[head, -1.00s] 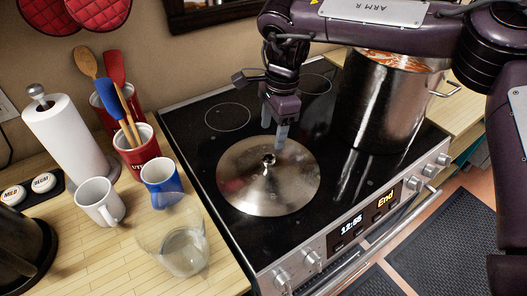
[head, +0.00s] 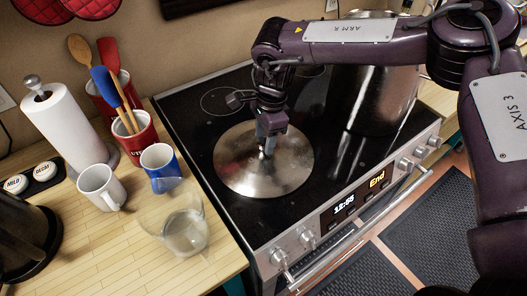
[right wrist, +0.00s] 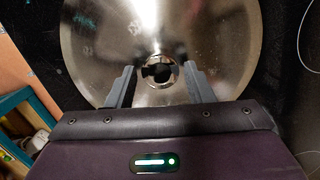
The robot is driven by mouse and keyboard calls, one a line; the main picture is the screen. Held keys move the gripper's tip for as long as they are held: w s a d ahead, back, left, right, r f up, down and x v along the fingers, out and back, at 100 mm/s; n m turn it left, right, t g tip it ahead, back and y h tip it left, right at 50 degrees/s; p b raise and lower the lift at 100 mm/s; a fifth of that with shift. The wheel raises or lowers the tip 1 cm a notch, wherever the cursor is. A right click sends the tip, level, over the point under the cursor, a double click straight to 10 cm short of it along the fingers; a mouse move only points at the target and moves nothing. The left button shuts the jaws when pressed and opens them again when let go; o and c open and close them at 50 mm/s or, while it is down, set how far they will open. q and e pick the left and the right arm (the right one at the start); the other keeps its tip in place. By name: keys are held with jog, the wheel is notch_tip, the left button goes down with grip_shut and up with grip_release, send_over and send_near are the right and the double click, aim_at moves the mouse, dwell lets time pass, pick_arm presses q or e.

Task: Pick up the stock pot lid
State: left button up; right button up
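The stock pot lid (head: 243,178) is a round shiny metal disc lying flat on the black stovetop, with a small knob at its centre. In the right wrist view the lid (right wrist: 215,40) fills the upper middle, with its knob (right wrist: 158,71) between the fingers. My right gripper (head: 266,146) points down over the middle of the lid. In the right wrist view the gripper (right wrist: 158,88) is open, one finger on each side of the knob with gaps. The stock pot (head: 375,100) stands on the stove to the right, partly behind my right arm. My left gripper is not in view.
A clear glass (head: 184,232), a blue mug (head: 159,166) and a white mug (head: 99,187) stand on the wooden counter to the left. Behind them are a red utensil crock (head: 135,140) and a paper towel roll (head: 62,125). The stovetop front left of the lid is clear.

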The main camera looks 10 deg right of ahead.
grip_shut()
jog(key=shift+r, duration=0.1)
